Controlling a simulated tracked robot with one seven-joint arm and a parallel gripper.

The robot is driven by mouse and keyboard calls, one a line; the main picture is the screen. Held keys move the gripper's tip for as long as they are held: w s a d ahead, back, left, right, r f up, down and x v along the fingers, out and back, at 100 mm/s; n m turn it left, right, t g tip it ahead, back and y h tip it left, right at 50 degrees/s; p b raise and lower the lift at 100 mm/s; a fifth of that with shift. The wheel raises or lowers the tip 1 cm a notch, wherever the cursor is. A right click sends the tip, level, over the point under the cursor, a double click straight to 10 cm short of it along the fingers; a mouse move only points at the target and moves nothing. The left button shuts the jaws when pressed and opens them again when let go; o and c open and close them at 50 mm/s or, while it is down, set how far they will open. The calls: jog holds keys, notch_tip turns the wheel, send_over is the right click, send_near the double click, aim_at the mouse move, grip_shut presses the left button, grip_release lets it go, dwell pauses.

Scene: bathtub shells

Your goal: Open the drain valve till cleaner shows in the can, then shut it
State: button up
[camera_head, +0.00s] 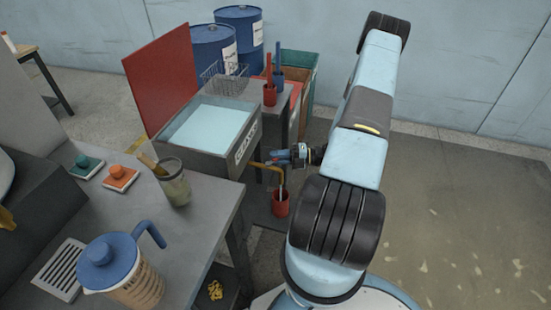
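The grey tank (240,158), with a partly readable label on its front, holds pale blue liquid (212,128). A brass-coloured drain pipe (262,165) comes out of its front right side and bends down. A red can (280,207) stands on the floor below the pipe's end. A thin pale upright streak (282,184) runs between the pipe end and the can; I cannot tell if it is liquid or pipe. My gripper (283,156) is at the valve by the pipe, its fingers small and overlapping the handle. Whether they are closed on it is unclear. The can's inside is too small to read.
A red panel (160,75) stands up behind the tank. Blue drums (240,30) and a small table with red cups (269,95) are behind. The left workbench (200,225) holds a blue-lidded jug (120,270) and a glass jar (174,186). Open floor lies right.

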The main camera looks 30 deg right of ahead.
jog(key=shift+f, duration=0.1)
grip_shut()
jog(key=shift+w+a+f+n+g+y, duration=0.1)
jog(key=shift+w+a+n+g+y, duration=0.2)
jog(key=shift+n+g, duration=0.9)
jog(key=shift+w+a+r+n+g+y, duration=0.15)
jog(key=shift+w+n+g+y, duration=0.35)
jog(key=shift+g, duration=1.15)
jog(key=shift+w+a+f+n+g+y, duration=0.1)
jog(key=shift+a+f+n+g+y, duration=0.1)
jog(key=shift+n+g, duration=1.1)
jog(key=o, duration=0.5)
grip_release()
jog(key=shift+w, duration=0.1)
jog(key=shift+o, duration=0.2)
